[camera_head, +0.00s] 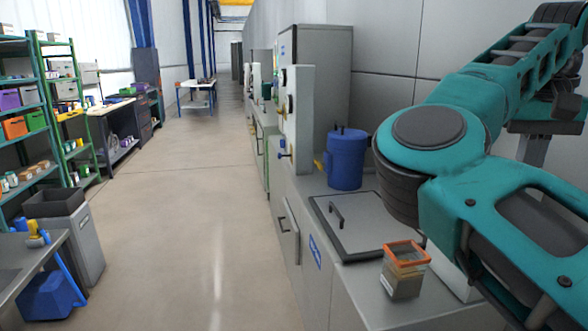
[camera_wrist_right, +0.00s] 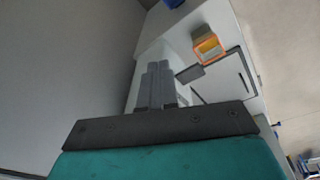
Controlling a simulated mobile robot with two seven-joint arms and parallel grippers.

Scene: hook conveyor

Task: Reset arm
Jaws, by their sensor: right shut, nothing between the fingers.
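My right arm (camera_head: 470,150) is teal and dark grey and fills the right side of the head view. It is bent above the grey counter, and its gripper is out of the frame there. In the right wrist view my right gripper (camera_wrist_right: 158,72) shows with its two grey fingers pressed together and nothing between them. The fingertips are apart from the orange-rimmed box (camera_wrist_right: 207,46). That box also stands upright on the counter in the head view (camera_head: 403,270). My left gripper is in neither view.
A blue canister (camera_head: 346,158) and a grey hatch with a handle (camera_head: 362,228) are on the counter (camera_head: 345,285). A grey wall rises behind it. Shelves (camera_head: 22,120) and a grey bin (camera_head: 75,230) stand at the left. The floor (camera_head: 190,210) between is clear.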

